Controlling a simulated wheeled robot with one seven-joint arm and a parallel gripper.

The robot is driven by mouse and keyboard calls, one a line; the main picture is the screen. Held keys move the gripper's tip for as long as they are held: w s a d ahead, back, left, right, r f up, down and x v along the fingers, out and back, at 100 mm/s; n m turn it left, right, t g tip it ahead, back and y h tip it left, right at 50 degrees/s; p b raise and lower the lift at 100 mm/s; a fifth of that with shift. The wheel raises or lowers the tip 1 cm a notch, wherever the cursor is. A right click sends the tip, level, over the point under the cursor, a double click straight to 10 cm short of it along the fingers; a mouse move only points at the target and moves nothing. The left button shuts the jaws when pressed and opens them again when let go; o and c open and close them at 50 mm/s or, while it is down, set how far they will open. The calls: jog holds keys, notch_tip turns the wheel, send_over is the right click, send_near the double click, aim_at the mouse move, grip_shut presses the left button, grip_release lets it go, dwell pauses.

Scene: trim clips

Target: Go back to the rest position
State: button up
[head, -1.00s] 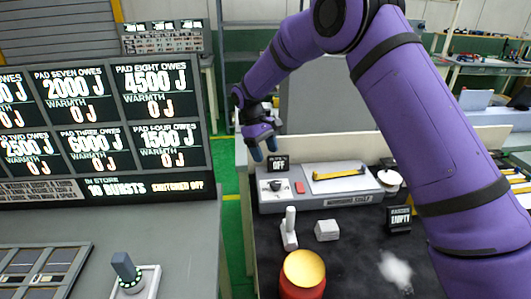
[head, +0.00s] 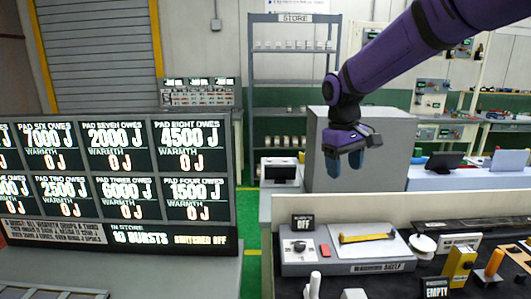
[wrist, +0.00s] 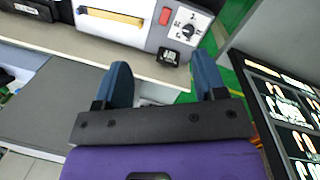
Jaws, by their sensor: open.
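My gripper (head: 345,172) hangs from my purple arm, pointing down, right of the middle in the head view. Its two blue fingers are apart with nothing between them; they also show apart in the wrist view (wrist: 165,85). It is in the air in front of a grey cabinet (head: 372,120), apart from everything around it. Below it is a grey shelf unit (head: 372,268) with a yellow bar (head: 367,237), a red block and a dial. This unit also shows at the top of the wrist view (wrist: 145,32).
A board of black panels (head: 118,180) with joule figures stands on the left bench. A small sign reading OFF (head: 303,223) stands behind the shelf unit. A metal rack marked STORE (head: 294,80) is at the back. Green floor (head: 250,270) runs between the benches.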

jog(key=s+d+r+m+t, duration=0.1)
jog(key=s+d+r, duration=0.15)
jog(key=s, duration=0.25)
jog(key=s+d+r+m+t+y, duration=0.1)
jog(key=s+d+r, duration=0.15)
jog(key=s, duration=0.25)
jog(key=s+d+r+m+t, duration=0.1)
jog(key=s+d+r, duration=0.15)
jog(key=s, duration=0.25)
jog(key=s+d+f+m+t, duration=0.2)
jog(key=s+d, duration=0.2)
jog(key=s, duration=1)
jog(key=shift+m+t, duration=0.3)
jog(key=shift+t, duration=0.1)
